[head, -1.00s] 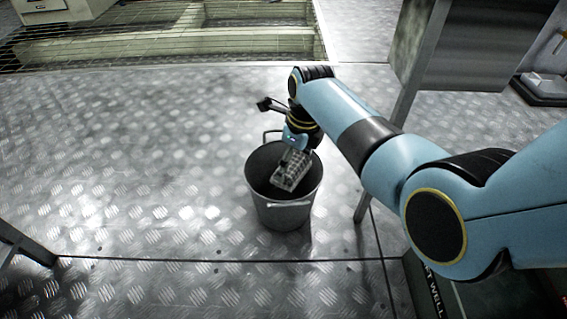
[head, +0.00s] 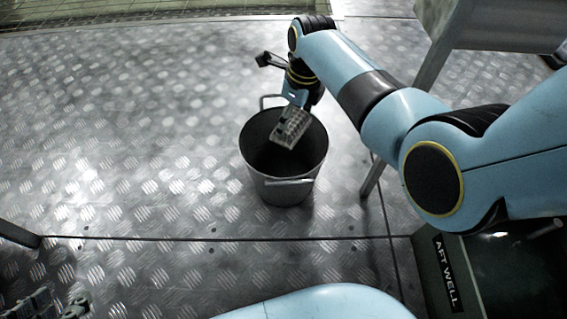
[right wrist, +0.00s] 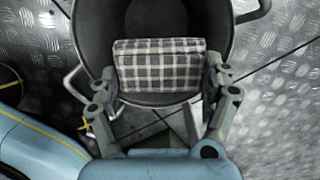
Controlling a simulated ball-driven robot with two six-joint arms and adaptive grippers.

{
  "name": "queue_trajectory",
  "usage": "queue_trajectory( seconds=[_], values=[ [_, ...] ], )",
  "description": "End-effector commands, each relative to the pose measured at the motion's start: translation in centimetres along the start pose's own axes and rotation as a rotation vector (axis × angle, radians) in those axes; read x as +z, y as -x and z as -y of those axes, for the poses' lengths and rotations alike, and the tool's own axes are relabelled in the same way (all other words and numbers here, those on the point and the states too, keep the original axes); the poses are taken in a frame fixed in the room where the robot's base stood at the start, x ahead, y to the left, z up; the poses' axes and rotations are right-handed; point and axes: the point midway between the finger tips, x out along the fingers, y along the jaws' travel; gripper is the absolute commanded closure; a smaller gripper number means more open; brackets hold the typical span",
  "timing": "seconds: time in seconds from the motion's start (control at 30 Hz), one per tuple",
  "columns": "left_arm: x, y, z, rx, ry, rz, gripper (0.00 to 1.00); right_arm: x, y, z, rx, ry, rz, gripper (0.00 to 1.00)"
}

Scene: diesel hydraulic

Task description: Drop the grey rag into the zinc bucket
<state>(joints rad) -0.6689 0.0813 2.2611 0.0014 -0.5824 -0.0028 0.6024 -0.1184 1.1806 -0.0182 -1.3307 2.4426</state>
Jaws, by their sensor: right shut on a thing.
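The grey rag (head: 292,128) is a folded, checked cloth block, held over the zinc bucket's mouth. It also shows in the right wrist view (right wrist: 160,70), between the two fingers. The zinc bucket (head: 287,189) stands upright on the metal floor with its mouth open, and its inner wall shows in the right wrist view (right wrist: 92,32). My right gripper (head: 289,114) points down above the bucket, shut on the rag; its fingers also show in the right wrist view (right wrist: 162,92). My left gripper (head: 52,304) is partly in view at the bottom left, far from the bucket; its jaws are unclear.
The patterned metal floor (head: 130,150) is clear left of the bucket. A grey slanted leg (head: 376,176) stands close on its right, below a grey panel (head: 490,25). A dark box lettered AFT WELL (head: 446,275) is at the lower right.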

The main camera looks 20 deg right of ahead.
Motion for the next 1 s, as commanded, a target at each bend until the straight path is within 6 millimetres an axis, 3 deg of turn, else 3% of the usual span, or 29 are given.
queue_trajectory(
  seconds=[0.13, 0.57, 0.6, 0.7, 1.0],
  values=[
    [0.64, -0.65, -0.10, -0.002, -0.002, -0.061, 0.60, -0.16, -0.85, -0.04, 0.001, 0.000, -0.001, 0.50],
    [0.59, -0.73, -0.14, -0.003, -0.004, -0.102, 0.60, -0.11, -0.92, 0.00, 0.000, 0.000, 0.001, 0.50],
    [0.59, -0.73, -0.14, -0.003, -0.004, -0.102, 0.60, -0.11, -0.93, 0.00, 0.000, 0.000, 0.001, 0.13],
    [0.59, -0.73, -0.14, -0.003, -0.004, -0.102, 0.60, -0.12, -0.93, 0.00, 0.000, 0.000, 0.000, 0.00],
    [0.57, -0.73, -0.13, -0.003, -0.004, -0.102, 0.60, -0.13, -0.82, 0.00, 0.000, 0.000, 0.000, 0.00]
  ],
)
